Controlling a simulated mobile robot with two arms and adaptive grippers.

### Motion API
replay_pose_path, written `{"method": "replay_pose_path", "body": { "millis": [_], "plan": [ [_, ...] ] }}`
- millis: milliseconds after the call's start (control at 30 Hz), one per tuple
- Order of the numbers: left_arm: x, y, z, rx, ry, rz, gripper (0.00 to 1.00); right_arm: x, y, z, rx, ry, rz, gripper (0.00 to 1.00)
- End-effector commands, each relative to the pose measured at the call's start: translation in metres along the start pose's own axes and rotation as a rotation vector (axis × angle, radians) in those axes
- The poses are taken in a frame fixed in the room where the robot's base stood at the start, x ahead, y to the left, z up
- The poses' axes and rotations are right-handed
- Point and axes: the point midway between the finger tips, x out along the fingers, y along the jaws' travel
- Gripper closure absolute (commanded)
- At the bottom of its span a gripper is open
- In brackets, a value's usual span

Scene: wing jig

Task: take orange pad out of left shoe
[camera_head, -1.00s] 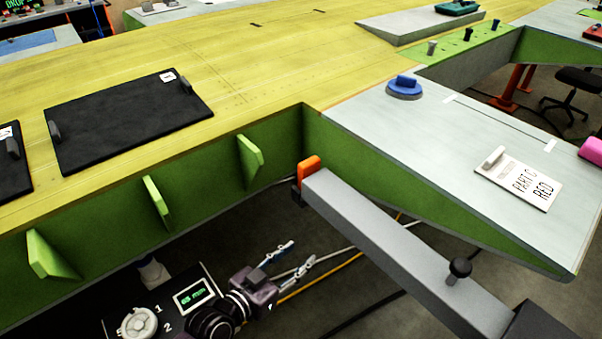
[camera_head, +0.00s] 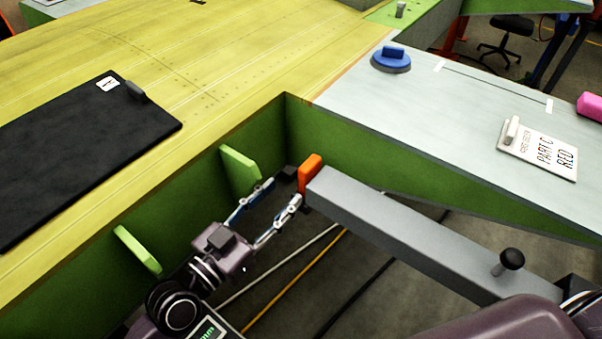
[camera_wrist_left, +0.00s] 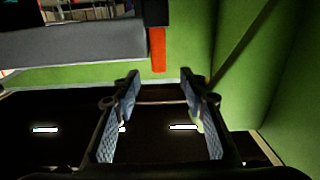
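In the left wrist view the pad (camera_wrist_left: 158,50) juts from a black block (camera_wrist_left: 155,12), which looks like the shoe. In the head view the shoe is mostly hidden behind my fingers. My left gripper (camera_head: 297,192) is open and empty, its fingertips close to the pad. In the left wrist view the gripper (camera_wrist_left: 160,77) has the pad ahead, in line with the gap; no contact shows. My right gripper is not in view.
Green ribs (camera_head: 240,168) stick out from the wing wall left of my gripper. A black knob (camera_head: 511,259) stands on the beam. Cables run across the floor below.

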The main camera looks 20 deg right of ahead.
Motion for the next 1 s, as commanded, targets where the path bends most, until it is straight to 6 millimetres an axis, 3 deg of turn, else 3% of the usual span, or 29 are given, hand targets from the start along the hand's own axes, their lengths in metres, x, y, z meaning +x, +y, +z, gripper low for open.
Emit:
{"method": "replay_pose_path", "body": {
  "millis": [167, 500, 800, 1000],
  "plan": [
    [0.021, 0.000, -0.003, -0.002, 0.001, 0.000, 0.61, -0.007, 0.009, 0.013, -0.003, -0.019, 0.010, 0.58],
    [0.066, 0.001, -0.004, -0.001, 0.000, 0.000, 0.61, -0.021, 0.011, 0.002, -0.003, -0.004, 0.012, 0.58],
    [0.070, 0.001, -0.002, 0.000, -0.001, 0.000, 0.61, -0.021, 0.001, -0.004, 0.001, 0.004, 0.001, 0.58],
    [0.070, 0.001, -0.002, 0.000, -0.001, 0.000, 0.83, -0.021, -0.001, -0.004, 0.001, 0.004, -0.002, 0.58]
  ]
}}
